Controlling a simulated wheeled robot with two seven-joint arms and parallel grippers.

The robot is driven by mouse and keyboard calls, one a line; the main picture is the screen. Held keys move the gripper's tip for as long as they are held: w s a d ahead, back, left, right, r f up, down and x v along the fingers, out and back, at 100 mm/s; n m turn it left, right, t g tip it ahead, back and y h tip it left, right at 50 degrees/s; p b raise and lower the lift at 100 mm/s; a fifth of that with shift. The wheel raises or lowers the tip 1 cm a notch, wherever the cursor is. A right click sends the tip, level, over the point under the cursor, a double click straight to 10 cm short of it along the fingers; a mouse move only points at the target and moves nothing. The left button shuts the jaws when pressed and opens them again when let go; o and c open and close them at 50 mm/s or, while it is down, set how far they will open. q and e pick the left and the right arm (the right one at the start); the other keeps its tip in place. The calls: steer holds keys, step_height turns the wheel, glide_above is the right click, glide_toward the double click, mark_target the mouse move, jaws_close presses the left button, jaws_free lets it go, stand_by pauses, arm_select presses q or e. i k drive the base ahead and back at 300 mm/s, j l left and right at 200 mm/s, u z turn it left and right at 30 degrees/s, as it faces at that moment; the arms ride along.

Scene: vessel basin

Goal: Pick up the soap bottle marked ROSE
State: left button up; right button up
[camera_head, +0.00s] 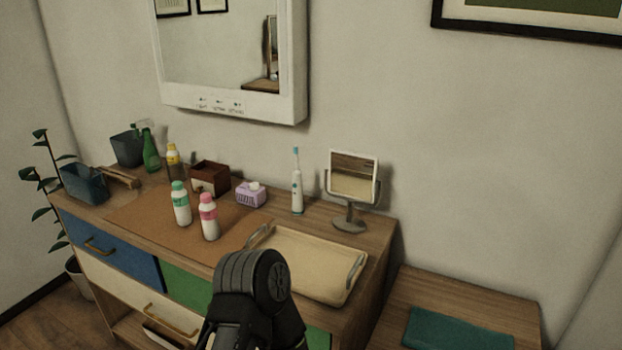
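A white bottle with a pink cap and pink label (209,217) stands upright on the brown mat (138,216) on the dresser. A white bottle with a teal cap and teal label (181,205) stands upright just left of it. The lettering on both labels is too small to read, so I cannot tell which says ROSE. A yellow-capped bottle (173,161) stands farther back. One black arm link of mine rises at the bottom middle, in front of the dresser. Neither gripper's fingers show.
A beige tray with handles (308,264) lies right of the bottles. Behind them are a brown box (210,178), a purple tissue box (250,194), an electric toothbrush (297,187) and a standing mirror (352,185). A green spray bottle (150,150) and blue bin (84,184) stand left.

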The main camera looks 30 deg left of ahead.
mark_target(207, 208)
steer(key=u, duration=1.6)
steer(key=i+j, duration=0.15)
steer(key=j, duration=0.25)
steer(key=i+j, duration=0.1)
steer(key=j, duration=0.3)
steer(key=i+j, duration=0.15)
steer(key=j, duration=0.2)
steer(key=i+j, duration=0.1)
steer(key=j, duration=0.3)
steer(key=i+j, duration=0.15)
steer(key=j, duration=0.25)
steer(key=z, duration=1.55)
